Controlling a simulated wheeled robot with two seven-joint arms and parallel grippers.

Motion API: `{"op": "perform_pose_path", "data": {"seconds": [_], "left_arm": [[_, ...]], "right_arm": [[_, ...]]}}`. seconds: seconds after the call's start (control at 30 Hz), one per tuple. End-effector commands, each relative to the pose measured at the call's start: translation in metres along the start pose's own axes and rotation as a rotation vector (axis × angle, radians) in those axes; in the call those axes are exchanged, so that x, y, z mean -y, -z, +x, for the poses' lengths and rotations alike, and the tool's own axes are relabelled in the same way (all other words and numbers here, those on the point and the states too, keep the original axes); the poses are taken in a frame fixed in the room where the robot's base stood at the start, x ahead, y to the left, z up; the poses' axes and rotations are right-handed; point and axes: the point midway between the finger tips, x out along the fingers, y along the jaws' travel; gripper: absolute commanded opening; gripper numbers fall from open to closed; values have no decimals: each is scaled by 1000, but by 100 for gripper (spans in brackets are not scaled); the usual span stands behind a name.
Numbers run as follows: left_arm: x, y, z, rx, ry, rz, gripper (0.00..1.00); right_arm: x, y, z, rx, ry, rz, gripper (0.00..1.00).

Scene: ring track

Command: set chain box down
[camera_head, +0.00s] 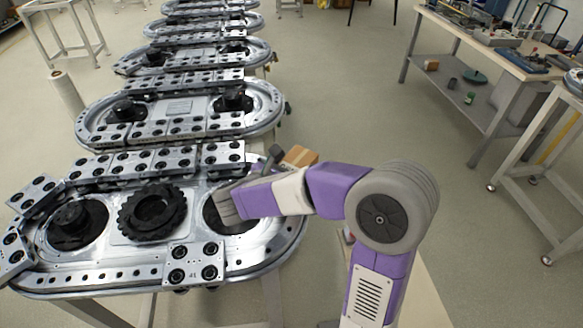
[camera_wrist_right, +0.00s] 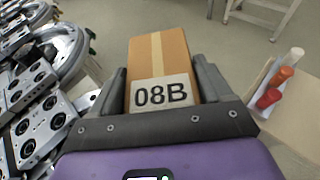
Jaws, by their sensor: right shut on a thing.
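The chain box is a small brown cardboard box with a tape strip and a white label reading 08B. In the right wrist view the box (camera_wrist_right: 158,62) sits between the two dark fingers of my right gripper (camera_wrist_right: 162,92), which is shut on it. In the head view the box (camera_head: 300,156) shows only in part, just beyond the right edge of the nearest ring track (camera_head: 130,262). My right gripper (camera_head: 278,158) is mostly hidden there behind my own purple arm. What lies directly under the box cannot be told. My left gripper is not in view.
The nearest track carries metal carriages (camera_head: 195,263) and a black toothed sprocket (camera_head: 152,212). More ring tracks (camera_head: 180,108) stand behind it. A pale surface with red-capped bottles (camera_wrist_right: 268,97) lies right in the wrist view. A workbench (camera_head: 490,45) stands at the far right, with open floor between.

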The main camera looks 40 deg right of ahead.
Motion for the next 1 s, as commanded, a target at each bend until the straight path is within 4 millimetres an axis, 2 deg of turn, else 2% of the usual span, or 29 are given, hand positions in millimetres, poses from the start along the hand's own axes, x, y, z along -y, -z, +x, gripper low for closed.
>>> {"op": "perform_pose_path", "data": {"seconds": [0.1, 0.13, 0.27, 0.57, 0.63, 1.0], "left_arm": [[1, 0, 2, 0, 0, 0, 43], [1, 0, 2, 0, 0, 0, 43], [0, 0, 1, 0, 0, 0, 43], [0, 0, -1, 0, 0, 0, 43], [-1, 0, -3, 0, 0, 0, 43], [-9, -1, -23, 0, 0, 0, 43]], "right_arm": [[0, 1, 0, 4, -2, 3, 6], [0, 3, 1, 0, 0, 0, 80], [0, 3, 1, 0, 0, 0, 100], [0, -2, -1, 0, 0, 1, 100], [-1, -1, -8, 0, -3, -1, 100], [-1, -2, -84, 0, -5, -2, 100]]}}
